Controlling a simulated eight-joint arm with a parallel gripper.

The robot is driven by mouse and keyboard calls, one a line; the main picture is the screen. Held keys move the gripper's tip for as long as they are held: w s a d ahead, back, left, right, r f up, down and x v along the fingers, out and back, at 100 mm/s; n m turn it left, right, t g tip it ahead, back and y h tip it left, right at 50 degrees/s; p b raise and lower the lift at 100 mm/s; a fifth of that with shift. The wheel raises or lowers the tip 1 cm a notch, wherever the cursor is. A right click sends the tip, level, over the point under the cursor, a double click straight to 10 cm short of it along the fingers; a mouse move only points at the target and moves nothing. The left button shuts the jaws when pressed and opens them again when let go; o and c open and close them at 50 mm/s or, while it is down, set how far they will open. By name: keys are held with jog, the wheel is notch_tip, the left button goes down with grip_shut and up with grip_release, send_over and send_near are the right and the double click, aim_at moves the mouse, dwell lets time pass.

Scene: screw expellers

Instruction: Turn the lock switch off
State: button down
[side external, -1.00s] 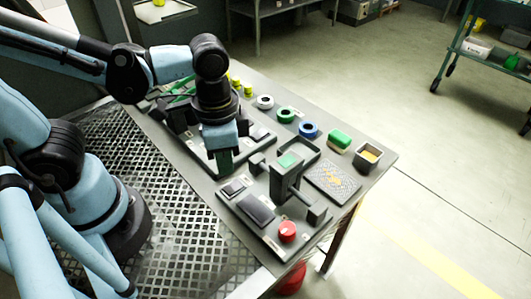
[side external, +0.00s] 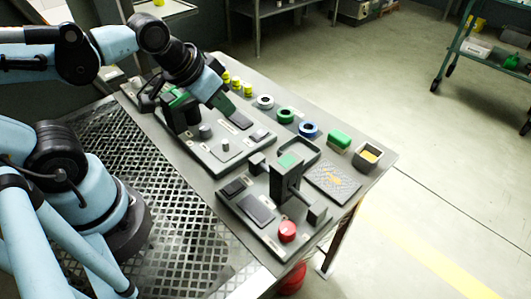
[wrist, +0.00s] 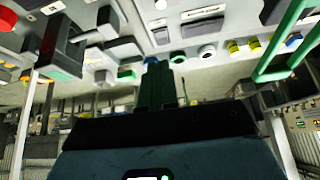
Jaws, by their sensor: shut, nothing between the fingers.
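My gripper (side external: 224,104) has dark green fingers, shut and empty. It is tilted and points right and down over the far part of the long grey control panel (side external: 216,168). A grey round knob (side external: 205,131) and a small pale switch piece (side external: 226,144) stand on that panel, nearer the camera than my fingers. I cannot tell which part is the lock switch; no label is readable. In the wrist view my shut fingers (wrist: 157,84) point up the picture toward the row of coloured rings, and appear apart from everything.
The nearer panel carries a tall dark block with a green top (side external: 289,160) and a red button (side external: 288,231). Coloured rings, a green-topped box (side external: 339,139) and a grey bin (side external: 369,156) line the table's right edge. A green handle (wrist: 290,40) is close in the wrist view.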

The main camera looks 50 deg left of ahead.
jog(key=shift+w+a+r+n+t, duration=0.3)
jog(key=shift+a+r+n+t, duration=0.15)
jog(key=shift+a, duration=0.2)
notch_tip(320, 180, up, 2)
jog(key=m+g, duration=0.9)
jog(key=m, duration=0.9)
send_over(228, 189)
jog(key=w, duration=0.2)
jog(key=shift+r+t, duration=0.1)
jog(key=shift+t, duration=0.15)
jog(key=shift+s+f, duration=0.25)
jog(key=shift+f, duration=2.05)
jog(key=shift+s+f, duration=0.3)
jog(key=shift+f, duration=2.05)
jog(key=shift+s+f, duration=0.25)
jog(key=shift+f, duration=2.05)
